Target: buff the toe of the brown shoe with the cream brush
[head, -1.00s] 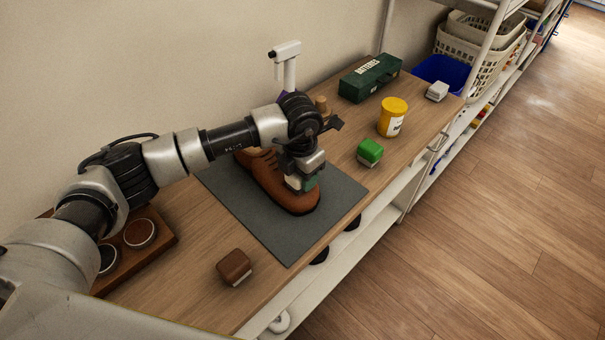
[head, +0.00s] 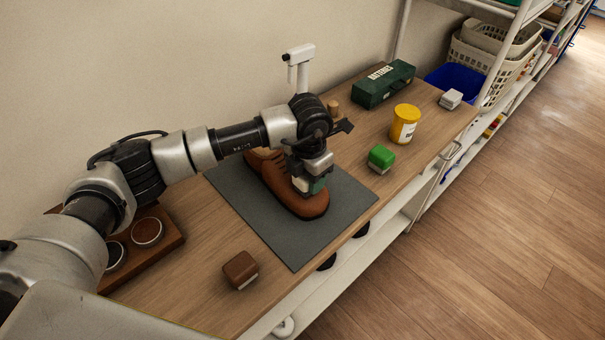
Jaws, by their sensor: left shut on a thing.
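The brown shoe (head: 283,192) lies on a dark grey mat (head: 262,218) on the wooden bench, its toe towards the front right. My left gripper (head: 311,182) points down over the front of the shoe. It is shut on a small block with a pale cream face, which I take for the cream brush (head: 301,186); a dark green patch shows beside it. The brush is at the upper side of the toe and appears to touch it, but the contact is partly hidden. My arm hides part of the shoe's rear. My right gripper is not in view.
A green brush (head: 381,158), yellow tub (head: 404,123), green batteries box (head: 383,84) and whitish brush (head: 451,99) stand to the right. A brown brush (head: 240,270) lies at the front. A rack with polish tins (head: 147,232) is at left. A white stand (head: 301,68) rises behind.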

